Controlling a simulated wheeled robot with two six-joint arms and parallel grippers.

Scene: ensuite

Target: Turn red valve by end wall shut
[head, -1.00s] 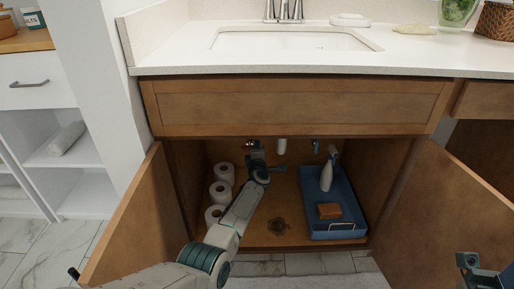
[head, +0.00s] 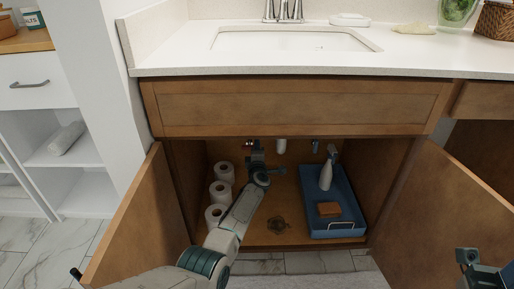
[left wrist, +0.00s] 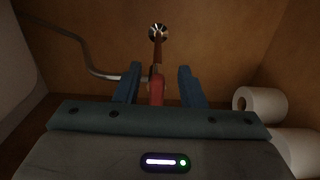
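The red valve (left wrist: 156,92) shows in the left wrist view, on a copper pipe stub coming out of the cabinet's back wall. In the head view it is mostly hidden behind my left gripper (head: 257,148). My left gripper (left wrist: 158,78) is open inside the cabinet, with one finger on each side of the red handle. Gaps show between the handle and both fingers. My right gripper (head: 467,257) is at the bottom right of the head view, outside the cabinet; its fingers are too unclear to judge.
Several toilet rolls (head: 220,191) stand left of my arm. A blue tray (head: 345,231) with a spray bottle (head: 326,175) and a brown block (head: 329,209) is to the right. A white drain pipe (head: 281,146) hangs near the gripper. The left door (head: 140,222) and right door (head: 455,205) stand open.

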